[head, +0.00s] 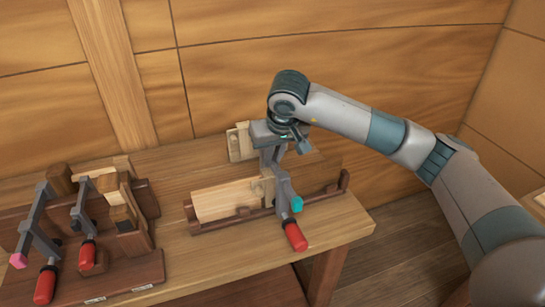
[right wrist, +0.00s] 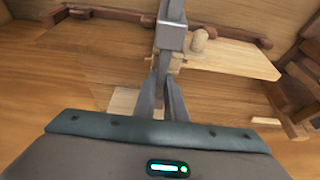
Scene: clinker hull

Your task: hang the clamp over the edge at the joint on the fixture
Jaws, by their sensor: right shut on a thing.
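My right gripper (head: 274,150) is shut on a grey clamp (head: 283,188) with a red handle (head: 295,236) and a teal pad (head: 297,204). The clamp hangs below the gripper, in front of the right part of the fixture in the head view. The fixture has a dark wooden rail (head: 325,194) and a pale board (head: 225,200). In the right wrist view the clamp's grey bar (right wrist: 172,35) runs away from the fingers (right wrist: 164,105), beside the fixture's pale board (right wrist: 235,60). The clamp hides part of the joint area; I cannot tell whether it touches the fixture. My left gripper is out of view.
A dark wooden rack (head: 130,275) at the left of the bench holds two more clamps with red handles, one with a pink pad (head: 18,260), and wooden blocks. A pale wooden piece (head: 240,143) stands behind the fixture. The bench's front right corner (head: 350,228) is clear.

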